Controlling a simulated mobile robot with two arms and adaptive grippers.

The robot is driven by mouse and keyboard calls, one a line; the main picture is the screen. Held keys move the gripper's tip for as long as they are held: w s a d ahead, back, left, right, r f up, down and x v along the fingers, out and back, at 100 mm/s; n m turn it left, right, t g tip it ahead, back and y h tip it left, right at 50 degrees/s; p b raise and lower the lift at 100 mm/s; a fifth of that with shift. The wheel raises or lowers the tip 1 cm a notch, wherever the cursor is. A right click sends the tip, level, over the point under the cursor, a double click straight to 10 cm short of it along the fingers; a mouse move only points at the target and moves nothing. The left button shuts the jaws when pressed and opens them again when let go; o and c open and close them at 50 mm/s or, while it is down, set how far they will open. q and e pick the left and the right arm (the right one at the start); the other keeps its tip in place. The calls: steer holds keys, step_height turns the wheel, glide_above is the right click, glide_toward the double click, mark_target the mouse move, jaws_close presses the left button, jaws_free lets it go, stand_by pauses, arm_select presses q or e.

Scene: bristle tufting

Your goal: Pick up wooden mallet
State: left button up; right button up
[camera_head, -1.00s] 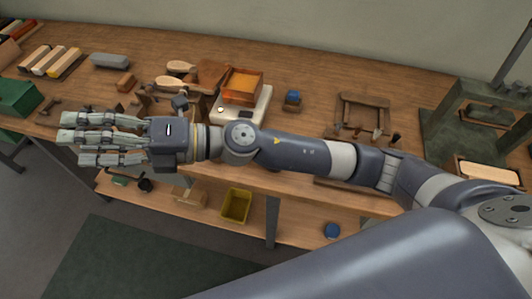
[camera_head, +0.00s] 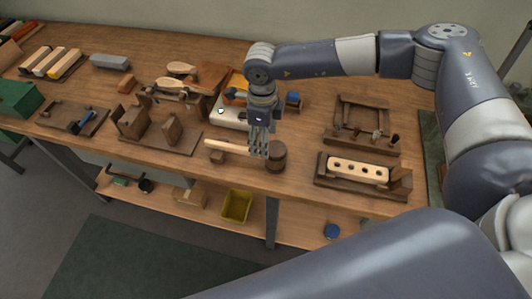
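The wooden mallet has a pale handle (camera_head: 228,146) and a dark brown barrel-shaped head (camera_head: 276,157). It lies near the front edge of the bench, handle to the left and head to the right. My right gripper (camera_head: 259,148) points straight down at the mallet, its fingers just left of the head. The fingers cover the handle where it meets the head. I cannot tell whether they touch the handle or are closed around it. My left gripper is not in view.
A fixture with upright blocks (camera_head: 158,138) stands left. A white scale (camera_head: 229,119) is behind the gripper. A holder with a pale drilled bar (camera_head: 358,169) stands right. Open bench lies between mallet and holder.

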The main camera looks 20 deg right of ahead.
mark_target(244, 151)
step_height(244, 151, down, 2)
steer(key=shift+f, duration=0.1)
steer(key=shift+a+f+p, duration=0.15)
steer(key=shift+f+p, duration=0.4)
steer(key=f, duration=0.1)
steer(key=f+p, duration=0.1)
steer(key=f, duration=0.1)
steer(key=shift+s+a+f, duration=0.1)
steer(key=shift+a+f, duration=0.1)
steer(key=shift+f, duration=0.45)
steer(key=shift+c, duration=0.5)
jaws_close()
